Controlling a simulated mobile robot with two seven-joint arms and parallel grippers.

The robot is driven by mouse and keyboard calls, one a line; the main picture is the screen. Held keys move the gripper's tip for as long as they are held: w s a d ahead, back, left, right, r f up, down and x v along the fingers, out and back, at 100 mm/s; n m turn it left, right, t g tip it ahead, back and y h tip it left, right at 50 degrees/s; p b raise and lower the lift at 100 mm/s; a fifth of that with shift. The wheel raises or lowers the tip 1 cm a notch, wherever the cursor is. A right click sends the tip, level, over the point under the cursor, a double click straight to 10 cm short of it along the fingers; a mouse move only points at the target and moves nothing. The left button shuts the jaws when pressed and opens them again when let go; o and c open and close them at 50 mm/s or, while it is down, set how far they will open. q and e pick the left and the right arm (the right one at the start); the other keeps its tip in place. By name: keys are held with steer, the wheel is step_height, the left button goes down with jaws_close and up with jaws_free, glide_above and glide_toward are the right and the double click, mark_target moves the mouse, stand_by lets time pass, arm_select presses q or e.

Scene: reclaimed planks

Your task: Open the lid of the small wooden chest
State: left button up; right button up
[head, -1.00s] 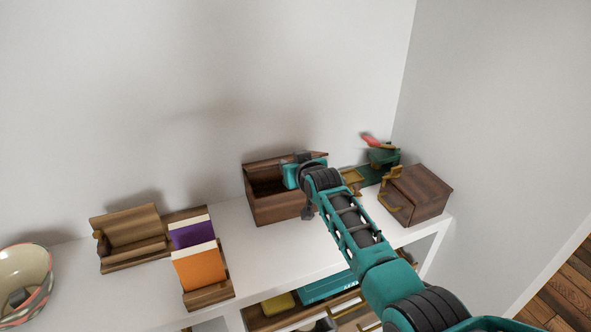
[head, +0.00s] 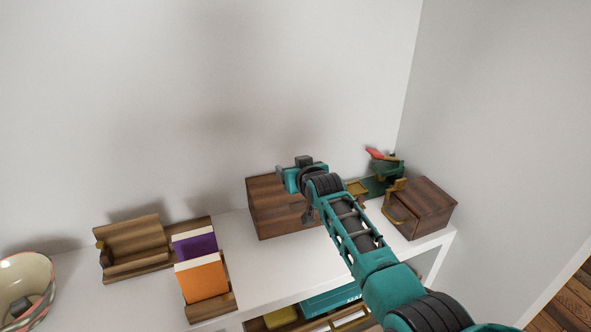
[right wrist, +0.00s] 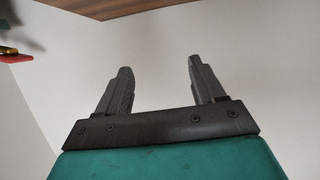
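The small wooden chest (head: 265,212) is a brown plank box on the white shelf, near the middle of the head view. Only unbroken brown faces show and no dark opening, so its lid looks down; my arm hides its right part. My right gripper (head: 291,167) is over the chest's upper back edge in the head view. In the right wrist view its two fingers (right wrist: 157,90) are apart with nothing between them. A wooden surface (right wrist: 110,7) crosses the top of that view, apart from the fingertips. My left gripper is not in view.
A brown box (head: 428,205) with a brass handle stands right of the chest, beside a green item (head: 384,168). Wooden holders (head: 133,240), purple (head: 194,245) and orange (head: 201,277) blocks and a bowl (head: 25,285) are to the left. Bare shelf (head: 265,262) lies in front of the chest.

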steer(key=shift+s+d, duration=0.1)
steer(key=p+v, duration=0.3)
steer(key=v, duration=0.9)
steer(key=shift+s, duration=0.35)
steer(key=shift+r, duration=0.1)
